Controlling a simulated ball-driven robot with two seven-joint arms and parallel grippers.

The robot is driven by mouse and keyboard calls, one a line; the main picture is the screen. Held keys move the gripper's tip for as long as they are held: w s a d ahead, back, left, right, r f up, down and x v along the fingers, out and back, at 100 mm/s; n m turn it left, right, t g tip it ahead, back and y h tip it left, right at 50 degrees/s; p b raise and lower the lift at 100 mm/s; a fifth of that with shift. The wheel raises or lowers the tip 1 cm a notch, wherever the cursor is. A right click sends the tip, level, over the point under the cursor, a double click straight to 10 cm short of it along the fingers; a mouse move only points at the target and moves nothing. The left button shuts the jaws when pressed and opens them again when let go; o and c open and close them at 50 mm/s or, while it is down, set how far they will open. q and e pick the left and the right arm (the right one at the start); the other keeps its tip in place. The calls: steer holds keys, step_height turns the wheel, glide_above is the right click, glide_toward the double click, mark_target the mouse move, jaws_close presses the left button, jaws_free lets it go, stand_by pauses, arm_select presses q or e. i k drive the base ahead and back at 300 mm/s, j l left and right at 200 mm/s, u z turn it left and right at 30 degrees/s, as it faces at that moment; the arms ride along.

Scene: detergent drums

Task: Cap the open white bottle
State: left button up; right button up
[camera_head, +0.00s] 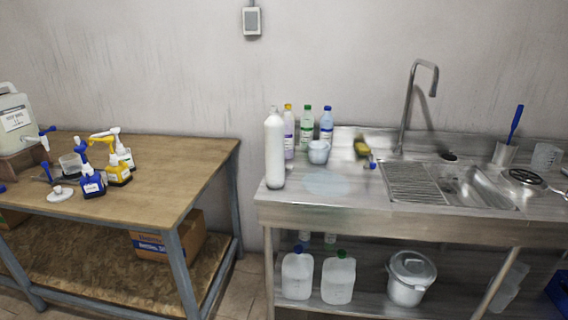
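A tall white bottle (275,150) stands upright at the front left corner of the steel sink counter. Its narrow neck is at the top; whether the mouth is open is too small to tell. A round white disc with a raised middle (61,193) lies on the wooden table at the left; I cannot tell whether it is a cap. No loose cap is clear beside the bottle. Neither of my grippers is in view.
The sink (470,186) and tall faucet (408,105) are to the right. Pump bottles (92,183) crowd the wooden table (160,165), whose right part is clear. A gap separates table and counter.

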mark_target(275, 125)
steer(key=u, duration=0.4)
steer(key=i+l+u, duration=0.15)
steer(key=l+u, duration=0.25)
steer(key=l, duration=0.4)
steer(key=l+u, duration=0.4)
steer(key=l, duration=1.3)
